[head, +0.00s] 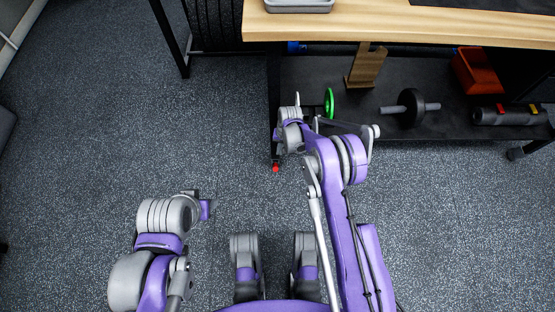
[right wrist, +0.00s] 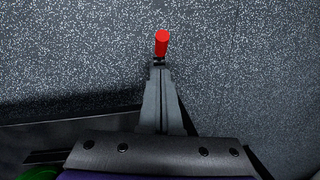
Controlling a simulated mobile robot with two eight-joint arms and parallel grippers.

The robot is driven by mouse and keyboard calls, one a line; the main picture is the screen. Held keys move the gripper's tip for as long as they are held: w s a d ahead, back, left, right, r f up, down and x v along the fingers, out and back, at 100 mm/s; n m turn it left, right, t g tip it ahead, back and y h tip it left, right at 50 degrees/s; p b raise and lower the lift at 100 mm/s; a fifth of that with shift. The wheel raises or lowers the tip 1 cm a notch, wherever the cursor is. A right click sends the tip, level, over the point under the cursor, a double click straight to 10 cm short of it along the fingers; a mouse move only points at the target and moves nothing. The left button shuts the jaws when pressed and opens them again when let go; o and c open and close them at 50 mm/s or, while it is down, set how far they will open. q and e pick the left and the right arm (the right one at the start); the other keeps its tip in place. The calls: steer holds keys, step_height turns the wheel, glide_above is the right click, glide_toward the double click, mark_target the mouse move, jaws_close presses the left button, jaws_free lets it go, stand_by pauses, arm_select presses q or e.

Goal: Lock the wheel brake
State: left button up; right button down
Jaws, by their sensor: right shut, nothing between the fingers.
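A small red brake lever tip (head: 275,169) shows low at the front left corner of the wheeled bench (head: 400,28). In the right wrist view the red lever (right wrist: 162,42) stands just beyond my right gripper's fingertips (right wrist: 158,68). The right fingers are shut with nothing between them and point at the lever. They look very close to it; whether they touch I cannot tell. The wheel under the lever is hidden. In the head view my right wrist is beside the bench corner and hides its fingers. My left gripper (head: 205,208) is low at the left, away from the bench; its fingers are unclear.
The bench's dark lower shelf (head: 375,128) holds a dumbbell (head: 410,108), a green disc (head: 329,102), an orange bin (head: 477,72) and a grey roller (head: 508,115). A tyre stack (head: 215,22) stands behind left. The speckled floor at left is clear.

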mark_target(276, 165)
steer(key=f, duration=0.2)
steer(key=f+b, duration=0.1)
steer(key=f, duration=0.2)
steer(key=a+f, duration=0.1)
steer(key=f, duration=0.1)
steer(key=shift+s+f+b, duration=0.25)
steer(key=shift+f+b, duration=0.05)
steer(key=shift+f, duration=0.1)
steer(key=shift+s, duration=0.1)
steer(key=shift+s+t, duration=0.2)
steer(key=shift+t, duration=0.2)
steer(key=shift+s+f, duration=0.1)
steer(key=shift+s, duration=0.05)
steer(key=shift+s+f+t+p, duration=0.1)
steer(key=shift+s+t+p, duration=0.3)
steer(key=shift+t, duration=0.1)
steer(key=shift+s+f+t, duration=0.6)
steer(key=shift+s+t, duration=0.25)
steer(key=shift+t, duration=0.25)
steer(key=shift+s+f+b, duration=0.3)
steer(key=shift+s+f, duration=0.4)
steer(key=shift+s, duration=0.1)
steer(key=shift+a, duration=0.1)
